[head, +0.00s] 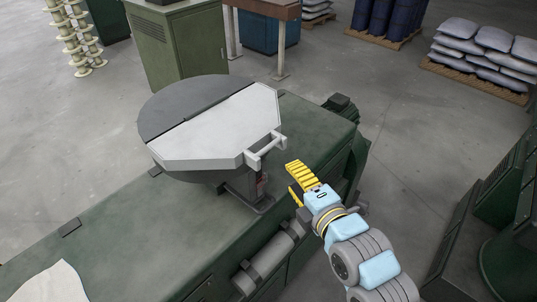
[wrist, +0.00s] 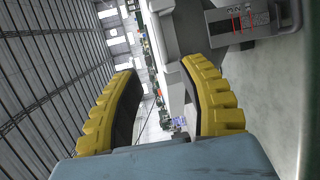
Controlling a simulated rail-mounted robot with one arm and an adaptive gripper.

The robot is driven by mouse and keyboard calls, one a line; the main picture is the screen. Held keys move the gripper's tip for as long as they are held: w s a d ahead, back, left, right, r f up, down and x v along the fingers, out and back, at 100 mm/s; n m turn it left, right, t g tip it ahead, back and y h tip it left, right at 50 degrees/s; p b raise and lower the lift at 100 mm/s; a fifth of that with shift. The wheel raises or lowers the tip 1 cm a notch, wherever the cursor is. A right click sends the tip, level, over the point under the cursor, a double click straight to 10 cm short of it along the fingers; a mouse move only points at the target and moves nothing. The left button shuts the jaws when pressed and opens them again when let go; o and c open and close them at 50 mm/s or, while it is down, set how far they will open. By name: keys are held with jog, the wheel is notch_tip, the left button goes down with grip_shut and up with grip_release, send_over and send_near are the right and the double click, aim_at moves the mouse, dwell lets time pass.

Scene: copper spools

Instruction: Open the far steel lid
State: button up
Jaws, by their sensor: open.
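The steel lid (head: 215,125) is a light grey flat panel lying level over part of a round grey pan on a green machine. A bar handle (head: 266,150) sticks out from its right edge. The darker grey half (head: 185,103) of the round top lies behind it. My gripper (head: 293,178) is open and empty, just right of and below the handle, apart from it. In the wrist view, both yellow fingers of my gripper (wrist: 165,85) are spread. Grey parts of the pan and its support show beyond the right finger; I cannot clearly make out the handle there.
The green machine bench (head: 125,235) runs under the pan, with a grey cylinder (head: 265,265) on its front side. A green cabinet (head: 178,45) stands behind. Stacked sacks (head: 485,50) and blue drums (head: 390,15) are far off. The floor to the right of the bench is partly clear.

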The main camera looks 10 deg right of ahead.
aim_at(269, 145)
jog(key=x, duration=1.3)
jog(key=shift+w+a+f, duration=0.1)
jog(key=shift+w+a, duration=0.15)
jog(key=shift+w, duration=0.05)
grip_shut()
